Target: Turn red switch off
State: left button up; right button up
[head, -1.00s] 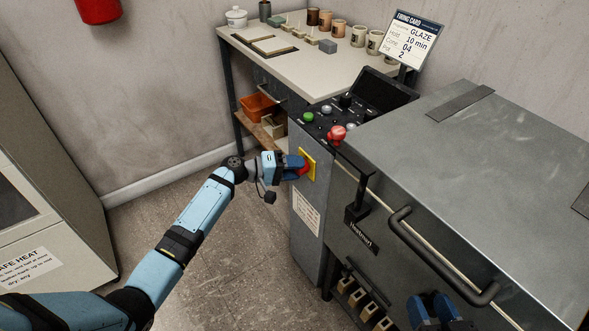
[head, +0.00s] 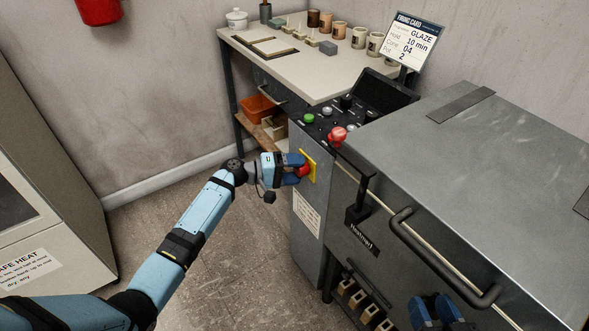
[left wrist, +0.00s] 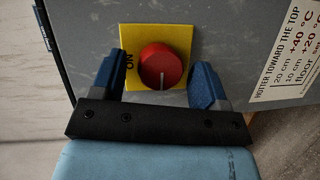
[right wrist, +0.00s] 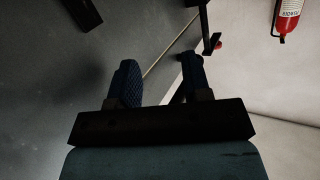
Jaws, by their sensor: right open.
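The red switch (head: 304,170) is a round knob on a yellow plate (head: 312,165), on the side of the grey control cabinet. In the left wrist view the red switch (left wrist: 160,65) has a pale line pointing down in the picture, and "ON" is printed to its left. My left gripper (head: 299,169) is at the switch with its fingers open on either side. In the left wrist view a gap shows at the left finger; the right finger is very near the knob, contact unclear. My right gripper (head: 438,311) is open and empty in front of the kiln.
A red mushroom button (head: 337,135) and a green button (head: 308,118) sit on the panel above. The kiln (head: 470,160) with its handle (head: 440,258) is at the right. A table (head: 310,82) with cups stands behind. Floor left of the cabinet is clear.

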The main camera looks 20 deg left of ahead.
pick_arm(q)
jog(key=shift+s+a, duration=0.2)
jog(key=shift+a, duration=0.1)
jog(key=p+v, duration=0.2)
jog(key=v, duration=1.1)
pick_arm(e)
jog(key=shift+g+h, duration=0.7)
jog(key=shift+g, duration=0.2)
jog(key=f, duration=0.1)
jog(key=d+f, duration=0.1)
jog(key=s+f, duration=0.1)
jog(key=shift+d+f, duration=0.25)
jog(key=shift+d, duration=0.15)
pick_arm(q)
jog(key=shift+w+r, duration=0.1)
jog(key=shift+r, duration=0.05)
pick_arm(e)
jog(key=shift+a+r, duration=0.15)
pick_arm(q)
jog(key=shift+a, duration=0.1)
pick_arm(e)
jog(key=shift+s, duration=0.1)
